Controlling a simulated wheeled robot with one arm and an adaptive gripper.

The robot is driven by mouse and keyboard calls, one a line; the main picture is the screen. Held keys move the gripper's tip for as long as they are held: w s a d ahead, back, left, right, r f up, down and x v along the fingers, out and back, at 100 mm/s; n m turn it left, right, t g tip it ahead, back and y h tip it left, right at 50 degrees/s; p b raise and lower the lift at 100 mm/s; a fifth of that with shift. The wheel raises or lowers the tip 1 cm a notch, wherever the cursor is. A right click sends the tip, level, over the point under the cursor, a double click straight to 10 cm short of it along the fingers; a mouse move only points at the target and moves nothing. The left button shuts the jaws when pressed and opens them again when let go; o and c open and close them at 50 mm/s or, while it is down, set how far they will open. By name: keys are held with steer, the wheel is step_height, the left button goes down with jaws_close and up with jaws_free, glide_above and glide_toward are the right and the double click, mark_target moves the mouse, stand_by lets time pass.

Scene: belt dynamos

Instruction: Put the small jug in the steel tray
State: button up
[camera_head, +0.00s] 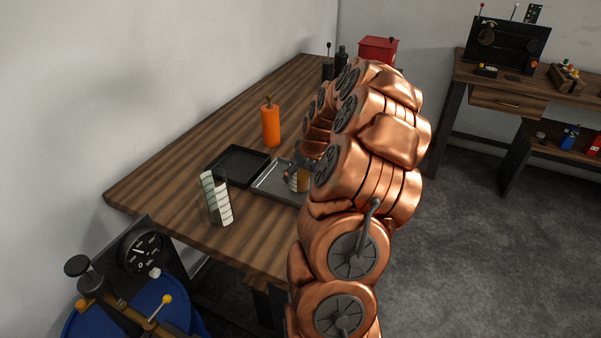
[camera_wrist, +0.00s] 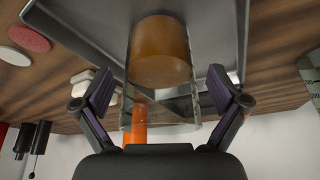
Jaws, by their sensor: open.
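The small jug (camera_wrist: 161,55) looks like a clear vessel with amber contents; in the wrist view it is between my open fingers. The steel tray (camera_wrist: 260,15) spreads around its base, and the jug appears to stand in it. In the head view the tray (camera_head: 266,183) lies on the wooden table and the jug (camera_head: 299,181) shows at its right part, partly hidden by my arm. My gripper (camera_wrist: 160,92) is open, one finger on each side of the jug, with gaps visible. My arm hides the gripper in the head view.
A black tray (camera_head: 238,164) adjoins the steel tray. An orange cylinder (camera_head: 270,124) stands behind, and a pale banded upright object (camera_head: 215,198) stands in front left. A red box (camera_head: 378,50) is at the far end. The table's left far stretch is clear.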

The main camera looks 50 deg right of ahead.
steer(key=b+v, duration=0.3)
steer(key=v, duration=0.9)
steer(key=s+a+r+n+g+y, duration=0.1)
steer(key=s+a+n+g+y, duration=0.15)
steer(key=a, duration=2.45)
steer(key=s+a+f+g+h, duration=0.1)
steer(key=s+a+f+g, duration=0.1)
steer(key=s+a, duration=0.4)
steer(key=s+a+f+g, duration=0.1)
steer(key=s+a, duration=0.5)
steer(key=s, duration=0.8)
steer(key=shift+s+a+f+g+h, duration=0.25)
steer(key=shift+a+f+g+h, duration=0.1)
steer(key=shift+f, duration=0.4)
steer(key=shift+m, duration=0.25)
